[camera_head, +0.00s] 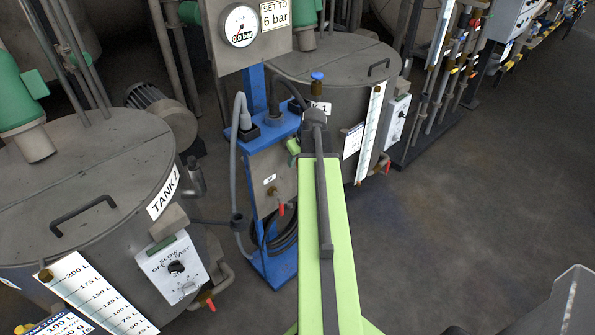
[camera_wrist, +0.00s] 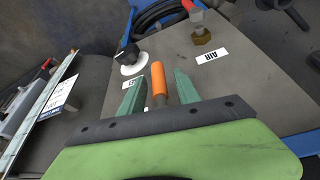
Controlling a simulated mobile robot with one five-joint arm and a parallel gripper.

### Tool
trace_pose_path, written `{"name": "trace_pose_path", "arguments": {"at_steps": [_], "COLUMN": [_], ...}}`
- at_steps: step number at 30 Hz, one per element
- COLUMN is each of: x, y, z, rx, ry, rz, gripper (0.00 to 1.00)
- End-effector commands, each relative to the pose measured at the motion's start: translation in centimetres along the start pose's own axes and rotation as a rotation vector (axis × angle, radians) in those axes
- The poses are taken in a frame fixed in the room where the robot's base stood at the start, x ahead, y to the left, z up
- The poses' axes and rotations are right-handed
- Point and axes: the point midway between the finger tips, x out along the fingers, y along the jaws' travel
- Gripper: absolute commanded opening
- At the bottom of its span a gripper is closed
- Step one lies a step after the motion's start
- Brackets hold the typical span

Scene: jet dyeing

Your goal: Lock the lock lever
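An orange-handled lever (camera_wrist: 158,80), which looks like the lock lever, stands out from a grey panel (camera_wrist: 105,105) in the wrist view. My gripper (camera_wrist: 159,82) is open, with one green finger on each side of the orange handle. Gaps show between the handle and both fingers, so it is not clamped. The lever's base is partly hidden by my gripper. In the head view the grey panel (camera_head: 268,160) sits on a blue stand, and my arm (camera_head: 335,250) hides the lever.
Near the lever are a black knob (camera_wrist: 128,56) on a white disc, an AIR label (camera_wrist: 212,56) and a red-handled valve (camera_wrist: 196,22). Tank 2 (camera_head: 90,170) stands left of the blue stand (camera_head: 275,265), another tank (camera_head: 330,60) behind it.

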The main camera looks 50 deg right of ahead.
Motion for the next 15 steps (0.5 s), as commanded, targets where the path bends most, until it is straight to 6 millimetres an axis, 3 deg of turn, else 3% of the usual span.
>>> {"name": "trace_pose_path", "arguments": {"at_steps": [2,10,15], "x": [1.19,1.00,1.00], "y": [0.00,-0.06,-0.08], "z": [0.08,-0.07,-0.08], "rx": [-0.001,-0.001,-0.001], "ry": [0.000,0.000,0.000], "rz": [0.000,0.000,0.000], "gripper": [0.39,0.39,0.16]}}
